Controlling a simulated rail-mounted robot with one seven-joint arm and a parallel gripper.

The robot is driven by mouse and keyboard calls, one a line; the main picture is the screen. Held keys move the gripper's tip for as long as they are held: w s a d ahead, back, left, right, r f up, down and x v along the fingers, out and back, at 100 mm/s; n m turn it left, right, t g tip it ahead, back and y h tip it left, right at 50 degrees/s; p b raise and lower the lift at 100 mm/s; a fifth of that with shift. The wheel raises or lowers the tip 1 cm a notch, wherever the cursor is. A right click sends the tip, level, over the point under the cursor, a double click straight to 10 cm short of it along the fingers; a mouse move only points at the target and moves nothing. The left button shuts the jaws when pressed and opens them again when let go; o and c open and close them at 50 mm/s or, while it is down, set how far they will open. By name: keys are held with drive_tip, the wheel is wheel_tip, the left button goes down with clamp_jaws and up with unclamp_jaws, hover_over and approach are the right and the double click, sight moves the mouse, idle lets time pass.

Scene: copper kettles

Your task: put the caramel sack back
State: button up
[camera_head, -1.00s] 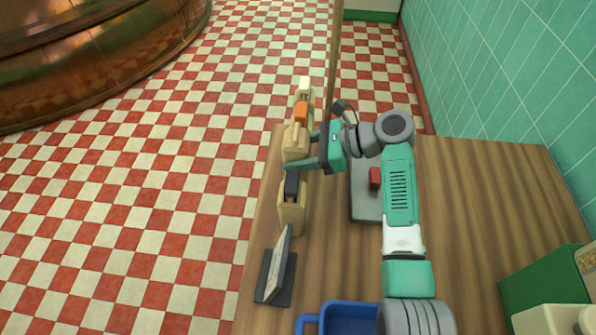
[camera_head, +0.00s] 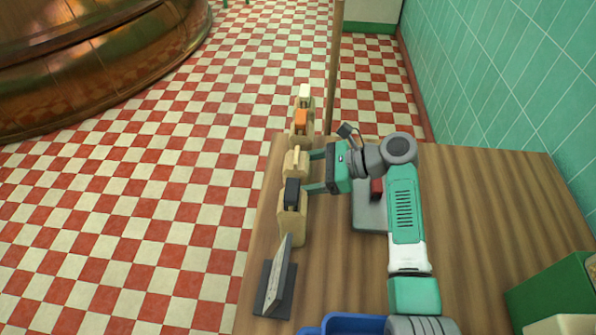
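The sack with a tan top (camera_head: 295,163), which looks like the caramel one, stands upright in a row along the left edge of the wooden table. An orange-topped sack (camera_head: 301,122) and a white-topped sack (camera_head: 304,95) are behind it, and a black-topped sack (camera_head: 292,222) is in front. My gripper (camera_head: 315,172) is just right of the tan-topped sack. Its two fingers are spread and point left at the row, with nothing between them. Whether a fingertip still touches a sack is hard to tell.
A grey flat device (camera_head: 369,217) with a red part lies under my arm. A card on a dark stand (camera_head: 275,285) is at the front left, beside a blue bin (camera_head: 345,324). A green box (camera_head: 550,300) is at the front right. A wooden post (camera_head: 334,70) rises behind. The right tabletop is clear.

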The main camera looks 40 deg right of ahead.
drive_tip(key=p+v, duration=0.2)
drive_tip(key=v, duration=0.8)
drive_tip(key=shift+s+p, duration=0.15)
drive_tip(key=shift+p, duration=0.25)
drive_tip(key=shift+d+r, duration=0.15)
drive_tip(key=w+a+r+n+t+h+p, duration=0.2)
drive_tip(key=w+a+r+n+h, duration=0.4)
drive_tip(key=w+a+r+n, duration=0.7)
drive_tip(key=w+a+r+n+t+h, duration=0.2)
drive_tip(key=a+r+n+t, duration=0.25)
drive_tip(key=a+r, duration=0.7)
drive_tip(key=s+a+r+n+t+p, duration=0.2)
drive_tip(key=s+a+r+n+t, duration=0.25)
drive_tip(key=s+a+r, duration=0.55)
drive_tip(key=s+a+r+n+t+p, duration=0.1)
drive_tip(key=s+a+r+n+t, duration=0.45)
drive_tip(key=r, duration=0.75)
wheel_tip(320, 180, up, 35)
drive_tip(key=s+a+g+p, duration=0.1)
drive_tip(key=s+p, duration=0.1)
drive_tip(key=p, duration=3.4)
drive_tip(key=shift+r+g, duration=0.25)
drive_tip(key=shift+g, duration=0.1)
